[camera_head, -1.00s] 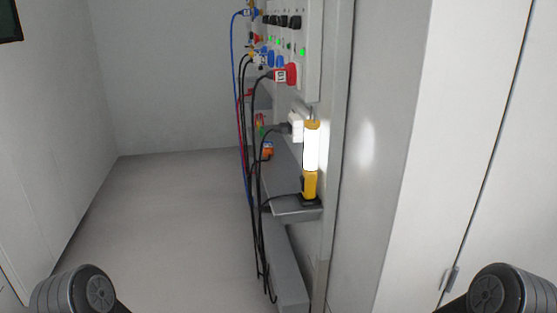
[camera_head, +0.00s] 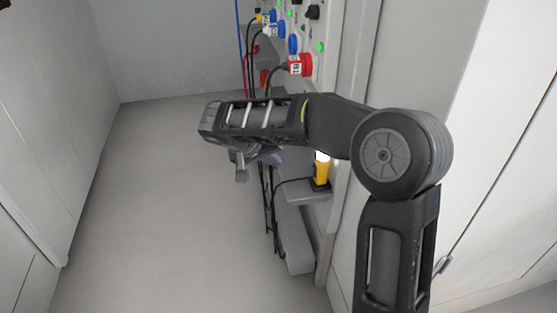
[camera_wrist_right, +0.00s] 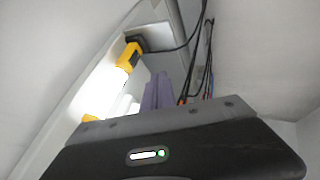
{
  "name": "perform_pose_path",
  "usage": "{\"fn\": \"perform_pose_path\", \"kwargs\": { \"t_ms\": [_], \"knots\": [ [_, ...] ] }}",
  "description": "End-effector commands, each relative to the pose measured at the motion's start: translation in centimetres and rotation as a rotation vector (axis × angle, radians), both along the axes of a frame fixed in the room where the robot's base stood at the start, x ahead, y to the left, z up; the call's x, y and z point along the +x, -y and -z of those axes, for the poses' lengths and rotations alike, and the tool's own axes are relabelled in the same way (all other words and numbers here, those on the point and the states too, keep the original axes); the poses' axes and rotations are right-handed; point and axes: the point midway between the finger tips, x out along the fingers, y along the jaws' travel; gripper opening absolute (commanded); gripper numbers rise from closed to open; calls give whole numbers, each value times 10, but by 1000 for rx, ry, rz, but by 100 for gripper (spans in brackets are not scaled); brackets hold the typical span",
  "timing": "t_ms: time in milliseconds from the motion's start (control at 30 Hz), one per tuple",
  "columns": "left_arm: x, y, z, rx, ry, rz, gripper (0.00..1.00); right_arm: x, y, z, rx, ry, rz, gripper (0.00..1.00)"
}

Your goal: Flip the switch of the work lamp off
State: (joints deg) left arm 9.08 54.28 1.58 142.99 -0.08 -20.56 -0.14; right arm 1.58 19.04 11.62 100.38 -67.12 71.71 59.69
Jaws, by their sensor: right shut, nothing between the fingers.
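The work lamp (camera_head: 321,173) stands upright on a small grey shelf in the head view. Its yellow lower body and a bit of the lit tube show; my right arm hides the upper part. In the right wrist view the lamp (camera_wrist_right: 130,57) lies aslant at the left, its tube glowing white. I cannot make out its switch. My right gripper (camera_head: 273,158) is a little left of the lamp, apart from it in the head view. Its purplish fingers (camera_wrist_right: 158,92) are shut and empty in the wrist view.
A socket panel (camera_head: 325,40) with a red plug (camera_head: 299,65) and blue plugs is above my forearm. Black cables (camera_head: 267,205) hang left of the grey shelf (camera_head: 305,192). The floor at the left is clear.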

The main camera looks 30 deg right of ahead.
Motion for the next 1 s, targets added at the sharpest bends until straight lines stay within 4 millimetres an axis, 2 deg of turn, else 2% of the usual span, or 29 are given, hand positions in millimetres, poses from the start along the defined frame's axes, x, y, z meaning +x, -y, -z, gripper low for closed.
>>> {"fn": "perform_pose_path", "kwargs": {
  "t_ms": [67,567,767,1000],
  "knots": [
    [0,0,0,0,0,1,36,-5,3,-1,-5,5,43,0],
    [1,0,0,0,1,0,36,-4,5,5,2,10,51,0],
    [1,0,3,0,1,0,36,0,19,23,1,9,52,0],
    [1,0,7,0,1,-1,36,10,46,60,4,7,51,0]
  ]
}}
